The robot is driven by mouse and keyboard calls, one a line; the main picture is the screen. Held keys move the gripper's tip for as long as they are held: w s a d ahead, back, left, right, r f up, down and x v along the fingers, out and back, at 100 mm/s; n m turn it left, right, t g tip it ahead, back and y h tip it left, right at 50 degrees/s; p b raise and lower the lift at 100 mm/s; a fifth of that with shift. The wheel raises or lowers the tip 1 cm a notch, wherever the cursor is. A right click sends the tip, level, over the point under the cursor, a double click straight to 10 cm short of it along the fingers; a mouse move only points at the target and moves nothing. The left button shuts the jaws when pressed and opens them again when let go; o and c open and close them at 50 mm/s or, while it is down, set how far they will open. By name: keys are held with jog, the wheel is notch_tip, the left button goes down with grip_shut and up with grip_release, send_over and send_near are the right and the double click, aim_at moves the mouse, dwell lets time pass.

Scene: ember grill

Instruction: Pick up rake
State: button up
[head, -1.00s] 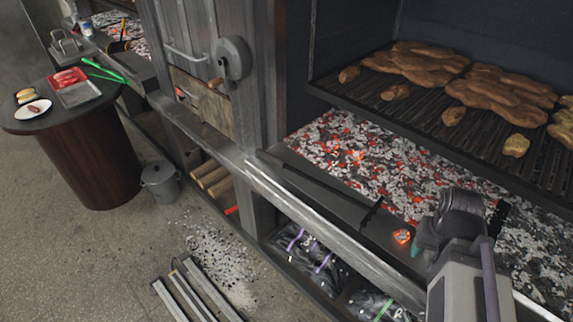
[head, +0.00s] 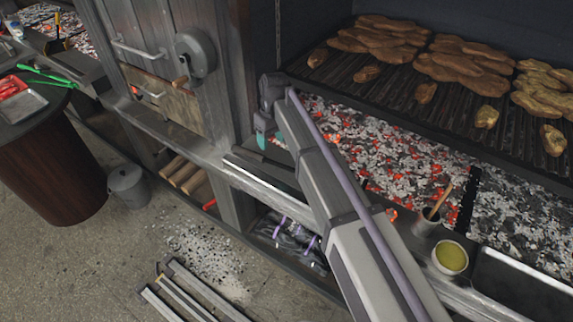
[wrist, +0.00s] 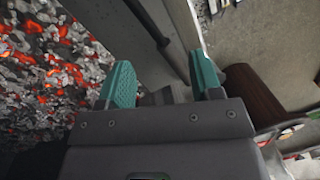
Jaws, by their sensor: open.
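The rake lies along the front ledge of the grill. Its dark handle (head: 250,157) shows near the left post in the head view, and my arm hides much of the rest. In the wrist view a dark rod, which looks like the rake handle (wrist: 149,25), runs from the top edge down toward the gap between my fingers. My gripper (head: 268,135) is above the ledge near the handle's left end, with teal fingers pointing down. In the wrist view my gripper (wrist: 163,68) is open, with nothing held between its fingers.
Glowing coals (head: 400,165) lie behind the ledge, below a grate (head: 400,90) with meat. A cup with a wooden-handled tool (head: 425,224) and a yellow-green bowl (head: 451,257) stand at right. The grey post (head: 228,110) rises close left of my gripper.

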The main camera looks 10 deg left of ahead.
jog(key=n, duration=0.2)
send_near(257, 154)
jog(key=w, duration=0.1)
jog(key=f+b, duration=0.3)
jog(key=s+f+n+b, duration=0.1)
jog(key=f+b, duration=0.3)
jog(key=f+n+b, duration=0.1)
jog(key=f+b, duration=0.2)
jog(key=b, duration=0.1)
jog(key=shift+s+a+f+g, duration=0.25)
jog(key=shift+s+f+g, duration=0.15)
jog(key=shift+r, duration=0.3)
grip_shut()
